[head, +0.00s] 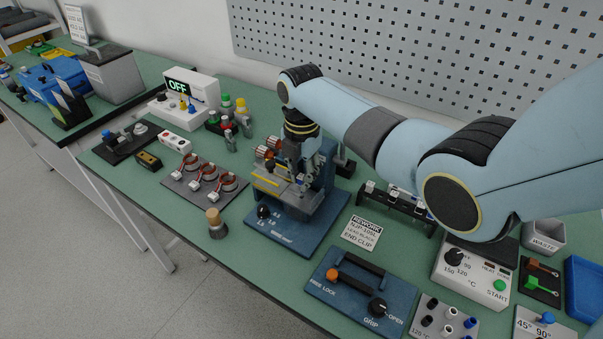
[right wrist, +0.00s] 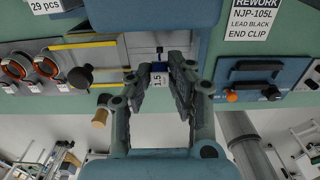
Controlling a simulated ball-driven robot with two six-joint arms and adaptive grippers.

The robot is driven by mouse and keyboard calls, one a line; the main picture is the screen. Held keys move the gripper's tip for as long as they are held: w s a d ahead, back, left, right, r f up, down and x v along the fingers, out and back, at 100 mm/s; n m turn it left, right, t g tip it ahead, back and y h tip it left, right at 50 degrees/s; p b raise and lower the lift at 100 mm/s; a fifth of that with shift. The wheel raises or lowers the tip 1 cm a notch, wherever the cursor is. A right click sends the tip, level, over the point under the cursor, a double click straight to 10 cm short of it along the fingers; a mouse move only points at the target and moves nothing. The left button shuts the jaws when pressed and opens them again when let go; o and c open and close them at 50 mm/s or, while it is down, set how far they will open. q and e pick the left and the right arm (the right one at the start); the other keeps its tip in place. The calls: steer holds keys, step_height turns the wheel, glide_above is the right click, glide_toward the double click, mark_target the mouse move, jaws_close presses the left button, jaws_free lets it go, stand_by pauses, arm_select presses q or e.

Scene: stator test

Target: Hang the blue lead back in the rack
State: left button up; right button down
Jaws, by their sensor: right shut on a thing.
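My right gripper (head: 302,165) is low over the blue press-like fixture (head: 286,232) in the head view. In the right wrist view its fingers (right wrist: 161,72) are closed around a small piece with a white tag marked 1.5 and a blue part above it, which looks like the blue lead (right wrist: 158,82). In the head view the lead is too small to make out clearly. The black rack (head: 401,204), with several white-tagged pieces on it, stands right of the fixture, partly hidden by my right arm. My left gripper is not in view.
A white REWORK card (head: 362,233) lies between fixture and rack. A blue GRIP panel (head: 358,290) is at the front, and a heater box (head: 470,275) is at right. A tray of ring-shaped stators (head: 205,184) is at left. The perforated wall panel (head: 430,60) rises behind.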

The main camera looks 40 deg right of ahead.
steer(key=shift+f, duration=0.4)
steer(key=shift+f+b, duration=0.7)
steer(key=shift+f, duration=0.15)
steer(key=shift+f+b, duration=0.65)
steer(key=shift+f, duration=0.35)
steer(key=c, duration=1.2)
jaws_free()
steer(key=shift+o, duration=0.2)
